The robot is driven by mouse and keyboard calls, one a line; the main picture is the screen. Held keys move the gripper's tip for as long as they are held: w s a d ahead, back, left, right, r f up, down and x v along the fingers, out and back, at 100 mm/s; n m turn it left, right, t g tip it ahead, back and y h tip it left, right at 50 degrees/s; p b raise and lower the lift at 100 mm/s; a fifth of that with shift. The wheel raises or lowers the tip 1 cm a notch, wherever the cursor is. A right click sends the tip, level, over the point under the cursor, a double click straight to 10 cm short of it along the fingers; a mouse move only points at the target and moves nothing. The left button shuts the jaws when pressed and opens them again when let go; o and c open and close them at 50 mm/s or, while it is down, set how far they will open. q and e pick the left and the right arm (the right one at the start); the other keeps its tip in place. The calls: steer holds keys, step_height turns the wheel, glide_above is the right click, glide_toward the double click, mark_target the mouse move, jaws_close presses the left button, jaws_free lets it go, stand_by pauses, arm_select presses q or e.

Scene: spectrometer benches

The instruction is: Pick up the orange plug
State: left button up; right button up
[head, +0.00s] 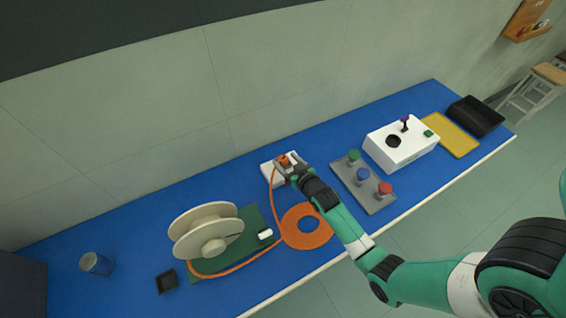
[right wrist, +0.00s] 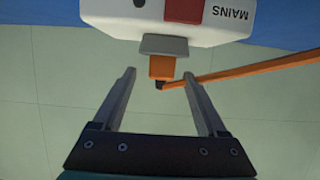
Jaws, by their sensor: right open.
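The orange plug (right wrist: 162,67) sits against a grey socket (right wrist: 165,46) on the white box marked MAINS (right wrist: 120,18) in the right wrist view. It also shows small in the head view (head: 284,160), on the white box (head: 272,180) near the wall. An orange cable (right wrist: 255,68) leads off from the plug to the right in the wrist view. My right gripper (right wrist: 159,76) is open, its two fingers apart on either side of the plug, with visible gaps between them and it. My left gripper is not in view.
A coil of orange cable (head: 306,243) and a cream reel (head: 207,233) on a green base lie to the left. A grey panel (head: 375,203) with coloured knobs and a white instrument (head: 402,158) stand to the right.

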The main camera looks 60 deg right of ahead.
steer(key=x, duration=0.2)
steer(key=shift+w+d+f, duration=0.1)
steer(key=shift+w+d, duration=0.1)
steer(key=shift+w, duration=0.15)
steer(key=shift+c, duration=0.3)
jaws_close()
